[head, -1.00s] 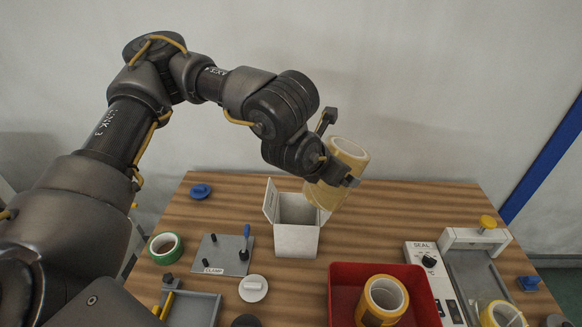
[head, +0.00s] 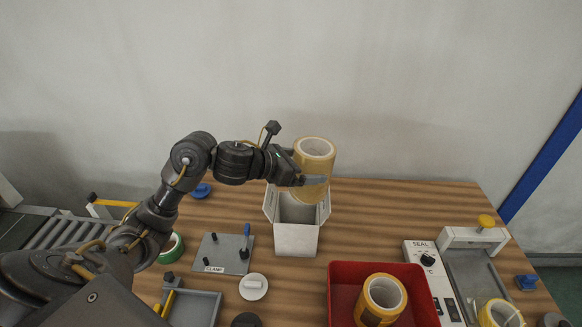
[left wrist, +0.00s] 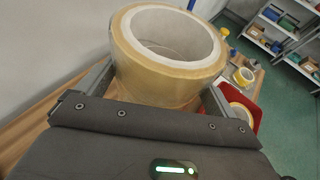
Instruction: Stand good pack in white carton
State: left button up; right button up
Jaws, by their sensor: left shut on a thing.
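My left gripper (head: 318,181) is shut on a yellow tape pack (head: 314,170), which stands nearly upright between its fingers. The held pack also fills the middle of the left wrist view (left wrist: 165,75). It is above the open white carton (head: 296,239), over its back part, clear of the carton's front wall. The carton's flaps are spread open and its inside looks empty where I can see it. My right gripper does not show.
A red bin (head: 342,297) at the front holds another yellow pack (head: 382,299). A sealer (head: 432,270) stands at the right with a yellow pack (head: 497,315) near it. A clamp plate (head: 218,255), a white disc (head: 253,287) and a grey tray (head: 200,308) lie left of the carton.

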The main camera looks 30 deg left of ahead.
pick_arm(q)
jog(key=shift+t, duration=0.4)
jog(key=a, duration=0.1)
jog(key=a+f, duration=0.2)
jog(key=shift+s+a, duration=0.15)
jog(key=shift+a, duration=0.15)
jog(key=shift+f, duration=0.15)
jog(key=shift+f+b, duration=0.5)
jog(key=shift+f, duration=0.9)
jog(key=shift+s+r, duration=0.1)
jog(key=shift+r, duration=0.1)
jog(key=shift+b, duration=0.3)
